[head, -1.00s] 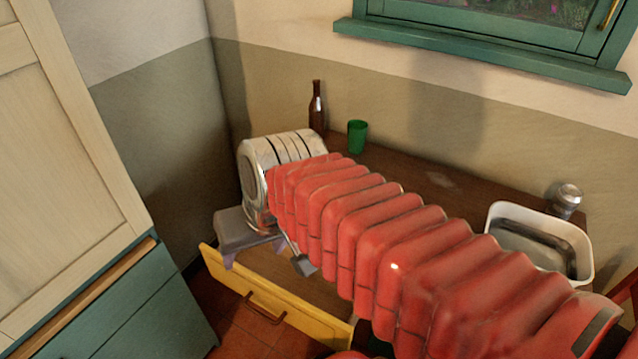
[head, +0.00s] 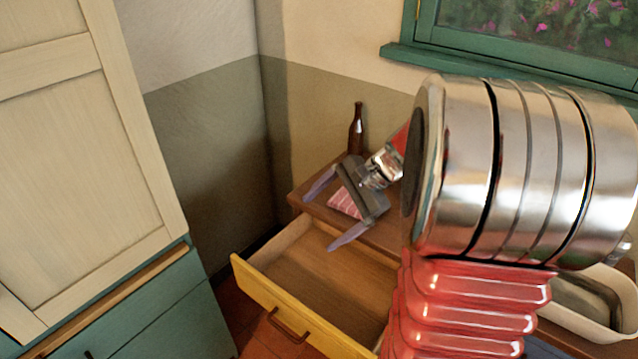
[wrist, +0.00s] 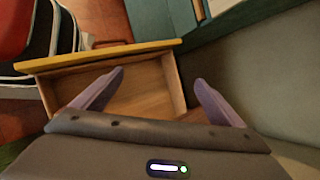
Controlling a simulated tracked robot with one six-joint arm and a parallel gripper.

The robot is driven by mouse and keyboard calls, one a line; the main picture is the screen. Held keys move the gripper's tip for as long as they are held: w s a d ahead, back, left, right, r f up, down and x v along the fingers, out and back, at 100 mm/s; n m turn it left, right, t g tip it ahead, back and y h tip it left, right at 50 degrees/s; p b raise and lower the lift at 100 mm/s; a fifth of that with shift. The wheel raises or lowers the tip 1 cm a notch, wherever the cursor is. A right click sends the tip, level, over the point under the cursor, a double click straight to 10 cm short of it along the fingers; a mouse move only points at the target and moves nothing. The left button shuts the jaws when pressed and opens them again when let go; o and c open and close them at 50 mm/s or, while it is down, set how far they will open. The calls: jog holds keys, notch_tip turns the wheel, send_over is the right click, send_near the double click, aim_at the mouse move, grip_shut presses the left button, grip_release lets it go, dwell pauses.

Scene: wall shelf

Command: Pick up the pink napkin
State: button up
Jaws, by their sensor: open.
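The pink napkin (head: 345,203), with pale stripes, lies on the left end of the wooden table in the head view. My gripper (head: 319,222) partly covers it there, and I cannot tell how high above it the gripper is. The two purple fingers are spread wide with nothing between them. They point toward the left front, over the open drawer's side of the table. In the wrist view, the open fingers (wrist: 159,77) frame the drawer, and the napkin does not show.
A yellow-fronted drawer (head: 300,318) stands open and empty below the table. A brown bottle (head: 356,130) stands at the back. A white basin (head: 603,328) is at the right, partly hidden by my arm. A teal and cream cupboard (head: 95,150) stands left.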

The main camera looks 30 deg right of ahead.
jog(key=d+f+m+t, duration=0.2)
jog(key=d+f+m, duration=0.1)
jog(key=d, duration=0.5)
jog(key=s+d+f+m+t, duration=0.1)
jog(key=d+f+m+t, duration=0.2)
jog(key=d+m, duration=0.3)
jog(key=s+d+f+m+t, duration=0.1)
jog(key=d+f+m+t, duration=0.1)
jog(key=d, duration=1)
jog(key=shift+s+d+f+m+t+h, duration=0.15)
jog(key=shift+f+m, duration=0.2)
jog(key=shift+m, duration=0.25)
jog(key=shift+w+d+f+m+t+h, duration=0.15)
jog(key=shift+f+m, duration=0.15)
jog(key=shift+m, duration=0.3)
jog(key=shift+s, duration=0.1)
jog(key=shift+a, duration=0.1)
send_near(342, 201)
jog(key=s+d, duration=0.1)
jog(key=s+d+f, duration=0.1)
jog(key=d, duration=0.1)
jog(key=shift+f, duration=0.2)
jog(key=shift+w+f, duration=0.1)
jog(key=shift+w, duration=0.1)
jog(key=shift+x, duration=2.6)
jog(key=shift+d, duration=0.1)
